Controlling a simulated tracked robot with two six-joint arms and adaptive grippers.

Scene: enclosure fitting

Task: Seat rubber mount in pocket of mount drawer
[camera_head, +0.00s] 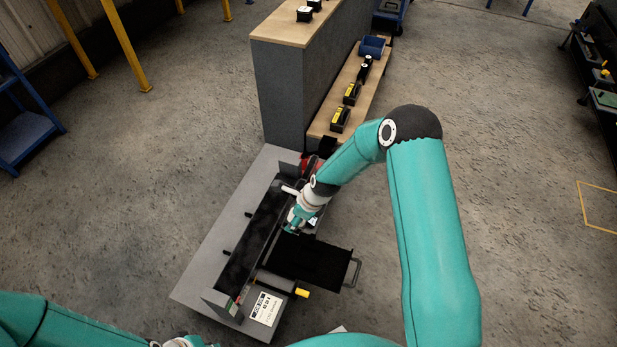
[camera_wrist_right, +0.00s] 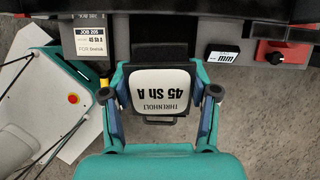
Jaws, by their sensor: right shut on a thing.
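In the right wrist view, the rubber mount (camera_wrist_right: 160,92) is a block with a white top printed "THRENHOLT 45 Sh A" and a dark edge below. My right gripper (camera_wrist_right: 162,88) is shut on it, one finger on each side. In the head view, my right gripper (camera_head: 293,220) is over the grey bench unit, beside the inner end of the black mount drawer (camera_head: 312,262). The drawer sticks out to the right and has a bar handle (camera_head: 354,272). Its pocket cannot be made out. Only part of my left arm shows at the bottom left; its fingers are out of frame.
A job card (camera_wrist_right: 96,42) reads "JOB 205, 45 Sh A". A shelf (camera_head: 343,112) behind holds several black-and-yellow items and a blue bin (camera_head: 372,46). Floor right of the drawer is clear.

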